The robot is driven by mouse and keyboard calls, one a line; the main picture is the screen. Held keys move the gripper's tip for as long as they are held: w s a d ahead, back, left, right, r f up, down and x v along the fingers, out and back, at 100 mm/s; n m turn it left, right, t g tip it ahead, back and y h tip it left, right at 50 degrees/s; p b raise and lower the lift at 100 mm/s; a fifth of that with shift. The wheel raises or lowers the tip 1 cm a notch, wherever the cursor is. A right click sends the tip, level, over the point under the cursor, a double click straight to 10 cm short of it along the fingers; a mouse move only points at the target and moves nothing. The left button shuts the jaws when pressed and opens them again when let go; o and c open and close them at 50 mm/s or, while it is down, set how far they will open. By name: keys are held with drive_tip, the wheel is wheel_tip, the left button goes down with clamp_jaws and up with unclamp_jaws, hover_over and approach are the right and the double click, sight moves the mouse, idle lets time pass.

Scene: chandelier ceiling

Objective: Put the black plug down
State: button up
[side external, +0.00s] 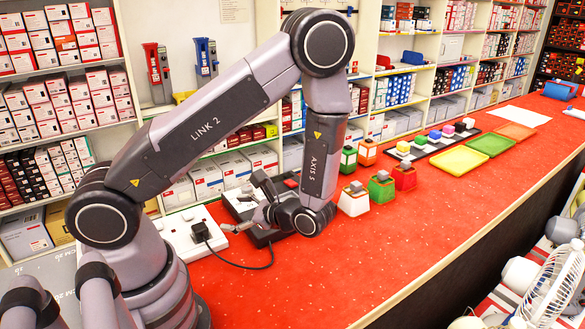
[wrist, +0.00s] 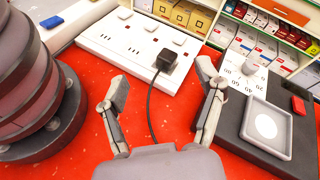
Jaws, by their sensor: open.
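The black plug (side external: 201,232) is at the right-hand outlet of the white socket panel (side external: 178,237). It also shows in the wrist view (wrist: 166,60), between and beyond my fingertips. I cannot tell whether its pins are in the outlet. Its black cable (wrist: 150,110) runs off the panel onto the red counter. My gripper (wrist: 160,84) is open and empty. Its fingers are spread apart with clear space between them and the plug. In the side view my gripper (side external: 246,206) is low, just right of the plug.
A dark unit (wrist: 265,125) with a dial (wrist: 248,72) and a square pad is close to my right finger. Coloured blocks (side external: 382,186) and trays (side external: 460,160) stand farther right on the counter (side external: 400,240). Shelves of boxes line the back. The front middle of the counter is clear.

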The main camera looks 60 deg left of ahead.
drive_tip(key=s+d+r+n+t+h, duration=0.2)
drive_tip(key=r+t+h, duration=0.1)
drive_tip(key=r, duration=0.5)
drive_tip(key=s+d+r+n+t+h, duration=0.2)
drive_tip(key=r+n+t+h, duration=0.1)
drive_tip(key=r, duration=0.5)
drive_tip(key=s+d+r+n+t+h, duration=0.2)
drive_tip(key=r+t+h, duration=0.3)
drive_tip(key=r, duration=0.3)
drive_tip(key=shift+s+d+r+n+h, duration=0.2)
drive_tip(key=shift+d+n+h, duration=0.4)
drive_tip(key=shift+h, duration=0.2)
